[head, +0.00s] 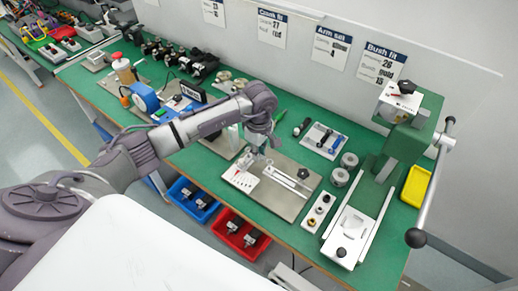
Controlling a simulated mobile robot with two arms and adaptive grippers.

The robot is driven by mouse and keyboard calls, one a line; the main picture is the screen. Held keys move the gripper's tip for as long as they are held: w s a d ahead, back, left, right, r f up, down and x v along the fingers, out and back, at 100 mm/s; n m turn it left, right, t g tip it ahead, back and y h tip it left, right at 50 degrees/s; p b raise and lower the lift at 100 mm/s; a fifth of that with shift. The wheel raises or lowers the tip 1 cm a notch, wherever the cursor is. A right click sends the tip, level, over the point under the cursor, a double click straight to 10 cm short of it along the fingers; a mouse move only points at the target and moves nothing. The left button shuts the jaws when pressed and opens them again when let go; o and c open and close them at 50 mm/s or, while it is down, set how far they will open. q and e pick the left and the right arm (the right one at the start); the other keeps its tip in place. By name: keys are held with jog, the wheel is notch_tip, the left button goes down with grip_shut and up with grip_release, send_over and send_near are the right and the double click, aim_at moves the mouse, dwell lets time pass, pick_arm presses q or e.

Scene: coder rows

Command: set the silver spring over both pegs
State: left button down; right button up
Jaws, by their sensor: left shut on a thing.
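My left gripper (263,157) hangs pointing down over the grey metal plate (283,202) on the green bench. It is shut on the silver spring, which is too small and too covered by the fingers to make out clearly. Just left of and below the gripper is a white tray (242,181) with several small parts. Just right of the gripper is a pale slotted bar fixture (286,180) with a black knob (303,173). The two pegs cannot be told apart at this size. My right gripper is out of view.
A green press (402,140) with a long lever stands at the right. A white block with bushings (318,211) lies in front of it. Two metal cylinders (340,177) stand nearby. A blue device (145,97) stands left. Blue and red bins (240,236) sit below the bench edge.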

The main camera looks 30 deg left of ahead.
pick_arm(q)
jog(key=shift+f, duration=0.25)
dwell(0.4)
jog(key=shift+f+b, duration=0.1)
jog(key=shift+b, duration=0.3)
jog(key=shift+f, duration=0.1)
jog(key=shift+f+b, duration=0.3)
jog(key=shift+b, duration=0.2)
jog(key=shift+f, duration=0.15)
dwell(0.5)
jog(key=shift+f+b, duration=0.25)
jog(key=shift+b, duration=0.25)
dwell(0.4)
jog(key=shift+f+b, duration=0.4)
jog(key=shift+b, duration=0.15)
jog(key=shift+f+b, duration=0.25)
jog(key=shift+b, duration=0.1)
